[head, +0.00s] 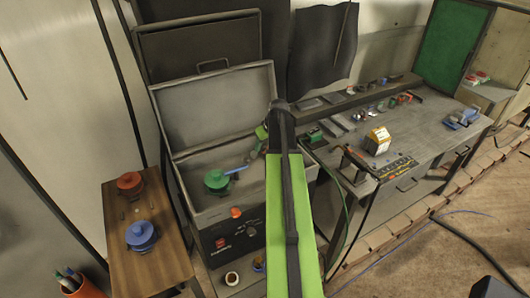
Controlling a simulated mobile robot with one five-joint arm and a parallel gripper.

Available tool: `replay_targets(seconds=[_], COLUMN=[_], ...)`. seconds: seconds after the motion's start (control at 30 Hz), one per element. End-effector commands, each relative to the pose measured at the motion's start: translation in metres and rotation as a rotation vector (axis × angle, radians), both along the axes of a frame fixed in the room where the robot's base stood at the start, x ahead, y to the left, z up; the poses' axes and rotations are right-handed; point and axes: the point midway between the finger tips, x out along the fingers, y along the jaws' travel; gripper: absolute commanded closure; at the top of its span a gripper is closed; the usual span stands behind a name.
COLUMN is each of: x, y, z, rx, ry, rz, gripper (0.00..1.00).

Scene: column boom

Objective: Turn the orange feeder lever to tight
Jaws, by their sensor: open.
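I cannot clearly make out an orange feeder lever. An orange knob (236,212) sits on the upper front of the dark machine, and its setting is too small to read. Above it, the open grey case (205,140) holds a green round part (216,180) with a blue bar (237,170) reaching up to the right. My green and dark arm rises through the middle of the view. Its small green end, with my gripper (253,152), shows left of the dark link over the case, apart from the orange knob. The jaws are small and partly unclear. I see nothing held.
A wooden stand (155,205) at left bears a red-orange round part (129,182) and a blue one (141,233). A grey workbench (430,120) at right carries a yellow box (377,140) and small tools. A cable (385,258) lies on the open floor at lower right.

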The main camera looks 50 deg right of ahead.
Motion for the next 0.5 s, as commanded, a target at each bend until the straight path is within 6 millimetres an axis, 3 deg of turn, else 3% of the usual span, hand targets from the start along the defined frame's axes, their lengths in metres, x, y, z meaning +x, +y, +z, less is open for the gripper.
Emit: replay_targets(seconds=[0.23,0.5], x=[0.0005,0.0004], y=[-0.0001,-0.0002], z=[-0.0001,-0.0002], rx=[0.0,0.0], ry=[0.0,0.0], rz=[0.0,0.0], gripper=[0.52,0.87])
